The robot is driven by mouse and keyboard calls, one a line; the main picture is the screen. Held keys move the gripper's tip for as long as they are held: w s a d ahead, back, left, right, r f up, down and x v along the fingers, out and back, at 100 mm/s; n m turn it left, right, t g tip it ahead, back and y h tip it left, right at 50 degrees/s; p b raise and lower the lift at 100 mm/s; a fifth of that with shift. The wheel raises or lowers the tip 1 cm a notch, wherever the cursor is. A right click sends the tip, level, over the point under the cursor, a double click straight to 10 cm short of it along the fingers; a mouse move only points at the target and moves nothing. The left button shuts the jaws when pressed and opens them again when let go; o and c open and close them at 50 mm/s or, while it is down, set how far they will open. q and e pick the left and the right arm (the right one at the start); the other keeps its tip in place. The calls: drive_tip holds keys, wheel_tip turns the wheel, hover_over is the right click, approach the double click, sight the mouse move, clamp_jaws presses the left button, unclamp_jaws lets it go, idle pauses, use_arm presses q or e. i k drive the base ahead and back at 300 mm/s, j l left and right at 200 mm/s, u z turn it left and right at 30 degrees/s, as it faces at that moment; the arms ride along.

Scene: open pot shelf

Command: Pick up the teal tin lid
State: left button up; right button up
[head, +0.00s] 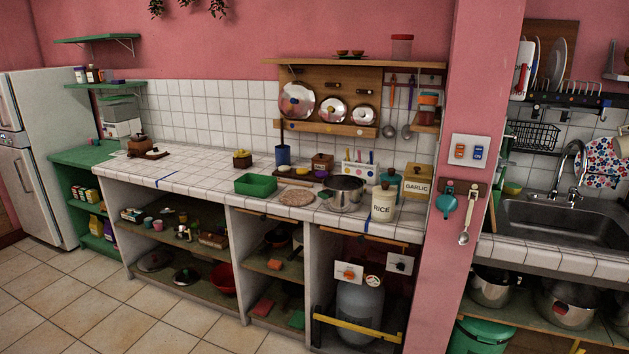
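A teal tin (396,182) stands on the tiled counter, between the cream RICE tin and the GARLIC tin. Its teal lid (391,174) appears to sit on top, with a small dark knob. The RICE tin (382,208) stands in front and hides the lower part of the teal tin. The lid is small here, so I cannot tell how firmly it sits. Neither of my grippers is in the head view.
A steel pot (342,193) stands left of the RICE tin, and the yellow GARLIC tin (417,184) stands right of the teal tin. A pink pillar (471,120) rises to the right. A green tray (256,185) and bare tiles (205,172) lie further left.

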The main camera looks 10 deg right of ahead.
sight(391, 176)
drive_tip(key=i+j+z, duration=0.1)
drive_tip(key=i+z, duration=0.3)
drive_tip(key=i+j+z, duration=0.25)
drive_tip(key=i+z, duration=0.2)
drive_tip(key=i+j+z, duration=0.4)
